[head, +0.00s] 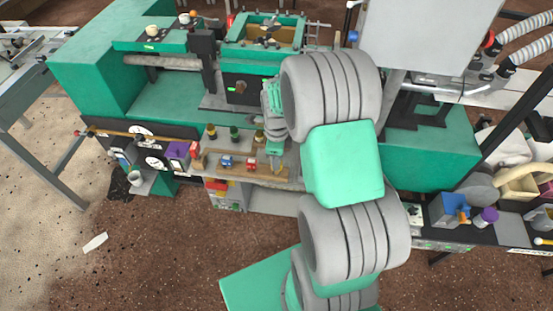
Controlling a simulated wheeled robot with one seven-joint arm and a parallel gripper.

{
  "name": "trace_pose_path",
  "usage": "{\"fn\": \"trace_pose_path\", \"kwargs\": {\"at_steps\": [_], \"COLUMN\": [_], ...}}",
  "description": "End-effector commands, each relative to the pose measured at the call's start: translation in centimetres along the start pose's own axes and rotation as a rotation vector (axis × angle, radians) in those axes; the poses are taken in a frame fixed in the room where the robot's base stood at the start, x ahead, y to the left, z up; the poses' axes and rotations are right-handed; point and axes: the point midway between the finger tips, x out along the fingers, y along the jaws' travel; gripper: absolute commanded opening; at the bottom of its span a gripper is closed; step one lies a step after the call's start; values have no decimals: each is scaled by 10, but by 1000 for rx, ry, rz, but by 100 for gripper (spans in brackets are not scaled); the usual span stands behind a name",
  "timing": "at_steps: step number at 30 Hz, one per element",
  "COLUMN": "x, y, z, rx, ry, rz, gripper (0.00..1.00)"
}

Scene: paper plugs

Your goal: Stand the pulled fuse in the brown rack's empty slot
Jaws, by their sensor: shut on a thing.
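A brown rack (240,172) lies along the grey ledge at the front of the green machine. A small blue piece (226,161) and a small red piece (250,163) stand on it; they look like fuses. The picture is too small to show the empty slot, or whether the held fuse touches the rack.
Several dark knobs (234,133) stand just behind the rack. The green machine (165,98) rises behind. A white scrap (95,243) lies on the floor.

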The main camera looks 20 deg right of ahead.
Motion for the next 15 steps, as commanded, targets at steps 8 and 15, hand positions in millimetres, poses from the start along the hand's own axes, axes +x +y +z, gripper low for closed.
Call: {"fn": "trace_pose_path", "kwargs": {"at_steps": [8,15], "x": [10,11], "y": [0,0], "z": [0,0], "rx": [0,0], "ry": [0,0], "rz": [0,0], "gripper": [0,0]}}
